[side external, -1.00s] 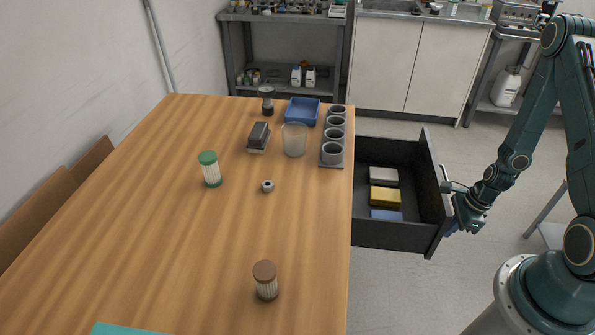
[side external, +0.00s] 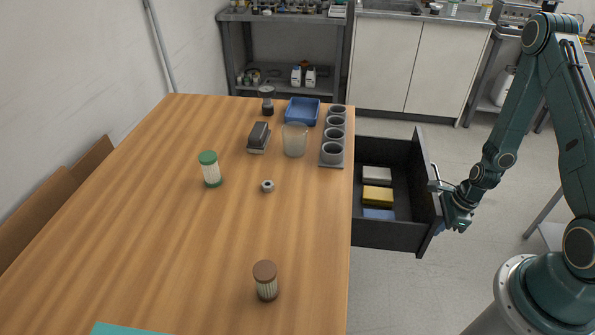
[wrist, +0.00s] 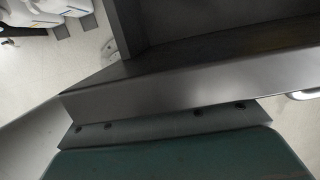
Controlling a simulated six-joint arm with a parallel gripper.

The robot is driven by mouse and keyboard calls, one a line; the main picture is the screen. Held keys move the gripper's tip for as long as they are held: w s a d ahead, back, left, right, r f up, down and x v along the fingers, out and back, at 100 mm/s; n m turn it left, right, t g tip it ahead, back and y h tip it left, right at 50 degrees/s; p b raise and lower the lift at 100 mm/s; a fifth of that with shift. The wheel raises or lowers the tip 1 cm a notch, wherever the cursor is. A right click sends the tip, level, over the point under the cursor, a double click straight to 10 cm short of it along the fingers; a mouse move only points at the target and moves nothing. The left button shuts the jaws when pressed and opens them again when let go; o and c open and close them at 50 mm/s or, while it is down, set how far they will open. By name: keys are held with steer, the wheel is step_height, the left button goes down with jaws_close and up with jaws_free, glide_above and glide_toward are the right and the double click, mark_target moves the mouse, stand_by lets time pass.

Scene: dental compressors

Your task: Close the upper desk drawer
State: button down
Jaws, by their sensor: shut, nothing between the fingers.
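The black upper desk drawer (side external: 390,234) sticks out from the right side of the wooden desk (side external: 240,215), open. Inside lie a grey block (side external: 377,174), a yellow block (side external: 377,196) and a blue block (side external: 379,213). My gripper (side external: 445,200) is at the outer face of the drawer front, by its handle (side external: 440,184), and looks pressed against it. The fingers are shut and empty. In the wrist view the dark drawer front (wrist: 190,85) runs across the picture, close against my gripper; the fingertips themselves are hard to make out.
On the desk stand a grey holder with several cups (side external: 332,153), a blue tray (side external: 302,111), a clear beaker (side external: 295,139), a green-capped jar (side external: 210,169) and a brown-capped jar (side external: 265,281). The floor around the drawer is clear.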

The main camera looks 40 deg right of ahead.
mark_target(398, 222)
steer(key=w+a, duration=1.1)
steer(key=shift+s+d, duration=0.15)
steer(key=shift+d, duration=0.05)
stand_by(0.4)
steer(key=shift+s+d, duration=0.35)
steer(key=shift+s, duration=0.05)
steer(key=shift+s+d+r, duration=0.1)
steer(key=shift+s+d, duration=0.9)
steer(key=v, duration=0.9)
steer(key=shift+r, duration=0.45)
steer(key=shift+s+d+f+t+y, duration=0.25)
steer(key=shift+s+d+t+y, duration=0.3)
steer(key=shift+d, duration=0.25)
steer(key=shift+f, duration=0.15)
